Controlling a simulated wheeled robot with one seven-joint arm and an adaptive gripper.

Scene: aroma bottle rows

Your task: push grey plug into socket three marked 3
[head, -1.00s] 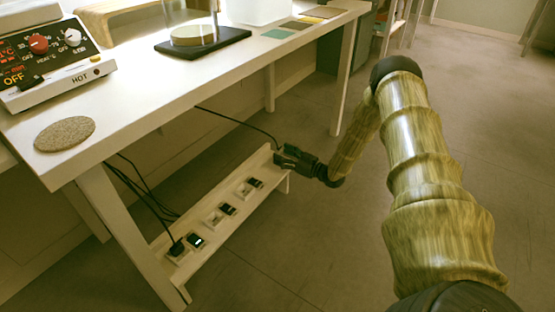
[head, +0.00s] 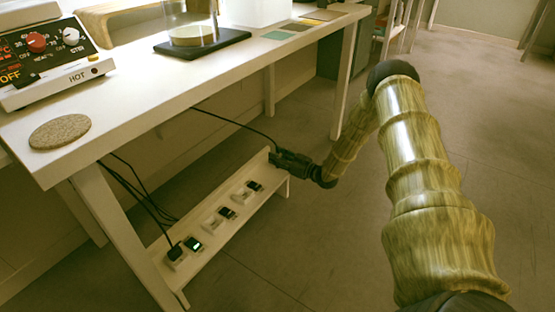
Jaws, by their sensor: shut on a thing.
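My gripper (head: 276,157) is at the far end of a low white shelf (head: 223,243) under the table, shut, with a dark cable (head: 238,122) running to its tip. The plug on that cable is mostly hidden by the fingers; its grey colour does not show. White sockets run along the shelf: a near one (head: 178,265) with a dark plug (head: 175,252) in it, a middle one (head: 211,224) and a farther one (head: 238,197). Any socket under my gripper is hidden, as is whether the plug touches one. The number marks are too small to read.
Small dark switch boxes stand by the sockets; the nearest (head: 194,244) glows green. The white table (head: 190,75) overhangs the shelf, with its front leg (head: 125,235) at the near end. Cables hang behind. The floor to the right is clear.

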